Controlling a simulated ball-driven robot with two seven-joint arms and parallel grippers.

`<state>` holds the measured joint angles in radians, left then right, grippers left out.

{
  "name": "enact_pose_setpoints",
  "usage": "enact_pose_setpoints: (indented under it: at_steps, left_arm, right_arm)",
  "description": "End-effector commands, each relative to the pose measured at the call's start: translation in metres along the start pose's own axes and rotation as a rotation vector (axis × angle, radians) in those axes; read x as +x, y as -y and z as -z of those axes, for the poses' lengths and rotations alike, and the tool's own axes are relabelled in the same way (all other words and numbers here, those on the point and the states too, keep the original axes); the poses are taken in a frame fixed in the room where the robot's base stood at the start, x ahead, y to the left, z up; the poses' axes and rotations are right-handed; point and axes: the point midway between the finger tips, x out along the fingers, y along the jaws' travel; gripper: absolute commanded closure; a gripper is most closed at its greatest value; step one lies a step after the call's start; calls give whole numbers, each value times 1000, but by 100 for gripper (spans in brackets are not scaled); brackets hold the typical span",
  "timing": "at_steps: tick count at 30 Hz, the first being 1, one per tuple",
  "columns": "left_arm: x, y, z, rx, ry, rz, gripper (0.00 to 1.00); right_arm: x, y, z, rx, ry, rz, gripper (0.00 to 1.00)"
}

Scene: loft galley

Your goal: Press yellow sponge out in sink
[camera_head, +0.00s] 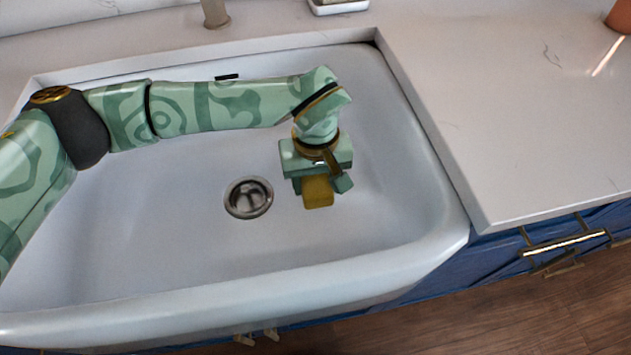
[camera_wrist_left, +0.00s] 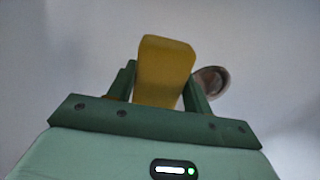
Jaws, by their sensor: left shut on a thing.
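The yellow sponge (camera_head: 318,192) is in my left gripper (camera_head: 322,183), inside the white sink (camera_head: 160,240). The gripper points down and is shut on the sponge, to the right of the drain. In the left wrist view the sponge (camera_wrist_left: 165,62) stands between the two green fingers of the left gripper (camera_wrist_left: 160,82) and sticks out past their tips. The drain (camera_head: 248,197) shows partly in the wrist view (camera_wrist_left: 212,80) behind a finger. Whether the sponge touches the sink floor I cannot tell. My right gripper is not in view.
The sink's front rim (camera_head: 230,305) and side walls bound the space. A pale counter (camera_head: 510,110) lies to the right. A tap base (camera_head: 215,12) and a small white dish (camera_head: 338,6) stand behind the sink. Blue cabinets with brass handles (camera_head: 565,243) are below.

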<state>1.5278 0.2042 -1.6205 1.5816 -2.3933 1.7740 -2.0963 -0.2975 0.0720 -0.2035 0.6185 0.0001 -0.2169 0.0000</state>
Motion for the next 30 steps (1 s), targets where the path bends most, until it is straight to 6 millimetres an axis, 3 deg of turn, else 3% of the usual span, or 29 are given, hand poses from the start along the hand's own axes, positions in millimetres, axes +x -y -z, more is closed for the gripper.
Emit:
enact_pose_setpoints:
  at_steps: [17,30]
  left_arm:
    - [6,0,0,1,1,0,68]
    - [63,0,-1,0,3,1,68]
  right_arm:
    - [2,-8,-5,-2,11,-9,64]
    - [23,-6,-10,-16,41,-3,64]
